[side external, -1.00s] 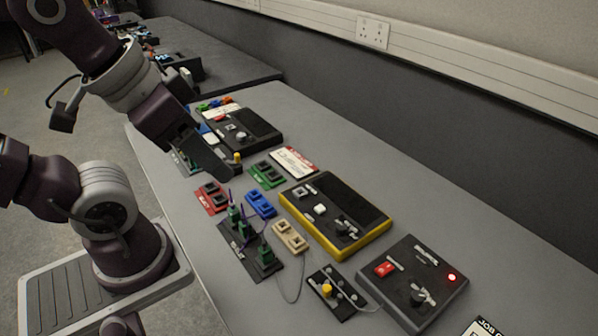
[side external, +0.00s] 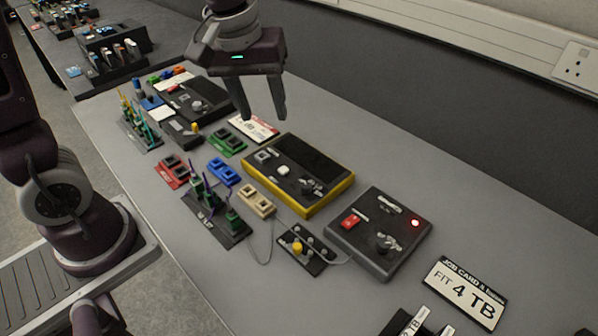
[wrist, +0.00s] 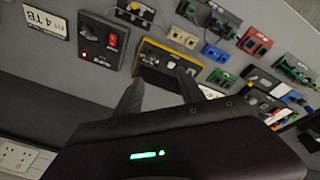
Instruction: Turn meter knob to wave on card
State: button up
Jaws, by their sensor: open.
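The yellow-edged meter (side external: 298,173) lies flat on the bench, with a dark screen, a white button and a dark knob (side external: 311,186). The knob's pointer and the marks around it are too small to read. A job card (side external: 466,291) reading "FIT 4 TB" lies at the lower right; I see no wave on it. A smaller red-and-white card (side external: 254,127) lies behind the meter, its print unreadable. My gripper (side external: 262,115) is open and empty, pointing down above the bench behind the meter. In the wrist view the meter (wrist: 168,62) shows just beyond the fingers, partly hidden.
A black box (side external: 380,234) with a red switch, lit red lamp and its own knob stands right of the meter. Left are coloured connector blocks (side external: 223,171) and a cabled board (side external: 210,212). A small board with a yellow knob (side external: 298,248) lies in front. The bench's right back is clear.

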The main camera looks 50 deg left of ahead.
aim_at(306, 185)
jog(key=w+f+n+g, duration=0.1)
jog(key=w+f+n, duration=0.1)
jog(key=f, duration=0.6)
jog(key=w+d+f+n, duration=0.1)
jog(key=w+f+n, duration=0.1)
jog(key=w+f, duration=0.2)
jog(key=w+f+n+g, duration=0.1)
jog(key=w+f+n, duration=0.1)
jog(key=f, duration=0.9)
jog(key=shift+w+d+f+g, duration=0.3)
jog(key=shift+w, duration=0.3)
grip_shut()
